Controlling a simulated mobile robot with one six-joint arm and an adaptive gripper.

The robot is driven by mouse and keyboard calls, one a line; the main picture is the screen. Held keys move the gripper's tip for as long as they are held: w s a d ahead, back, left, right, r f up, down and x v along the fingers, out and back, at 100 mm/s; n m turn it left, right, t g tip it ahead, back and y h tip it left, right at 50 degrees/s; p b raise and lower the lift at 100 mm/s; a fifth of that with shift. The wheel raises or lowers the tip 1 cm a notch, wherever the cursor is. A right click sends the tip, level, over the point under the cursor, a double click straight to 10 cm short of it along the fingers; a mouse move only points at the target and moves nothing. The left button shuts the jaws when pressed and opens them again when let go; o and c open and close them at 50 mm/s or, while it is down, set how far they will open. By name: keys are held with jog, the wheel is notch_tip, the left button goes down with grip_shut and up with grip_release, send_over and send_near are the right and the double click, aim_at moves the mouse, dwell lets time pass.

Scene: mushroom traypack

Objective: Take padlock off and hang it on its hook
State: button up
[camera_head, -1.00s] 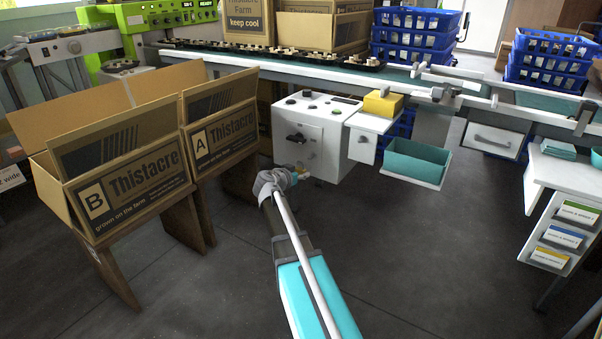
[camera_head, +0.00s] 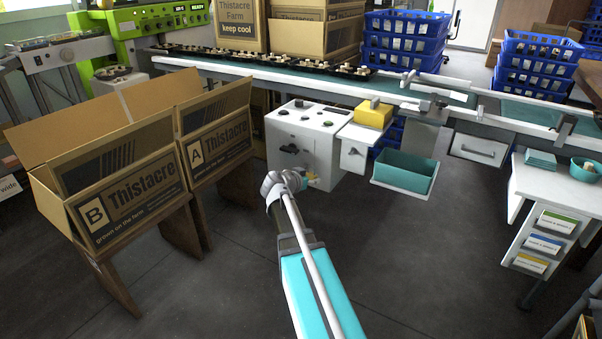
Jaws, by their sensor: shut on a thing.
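The white control box (camera_head: 322,140) stands below the conveyor, with a dark rotary handle (camera_head: 290,149) on its front. My gripper (camera_head: 309,181) is low in front of this box, at the end of my arm. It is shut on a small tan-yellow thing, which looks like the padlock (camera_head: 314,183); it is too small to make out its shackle. The thing is close to the box's lower front; I cannot tell whether it touches it. My wrist hides part of the box's lower left. I cannot make out the hook.
Open cartons B (camera_head: 130,205) and A (camera_head: 218,143) stand on the left. Blue crates (camera_head: 405,43) stack behind the conveyor.

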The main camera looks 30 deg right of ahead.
jog(key=m+g+p, duration=0.1)
jog(key=g+p, duration=0.1)
jog(key=p, duration=0.6)
send_near(354, 163)
jog(key=s+a+f, duration=0.2)
jog(key=a, duration=0.1)
jog(key=shift+s+r+m+y, duration=0.3)
jog(key=shift+s+r, duration=0.2)
jog(key=shift+w+d, duration=0.2)
jog(key=shift+d, duration=0.1)
jog(key=shift+w+d+f, duration=0.1)
jog(key=shift+w+d, duration=0.5)
jog(key=shift+d, duration=0.55)
jog(key=shift+w+d+f, duration=0.15)
jog(key=shift+w+d, duration=0.4)
jog(key=shift+d, duration=0.55)
jog(key=shift+w+d+f, duration=0.1)
jog(key=shift+w+d, duration=0.5)
jog(key=shift+d, duration=0.55)
jog(key=shift+w+d+f+b, duration=0.3)
jog(key=shift+d+b, duration=0.15)
jog(key=shift+d, duration=0.1)
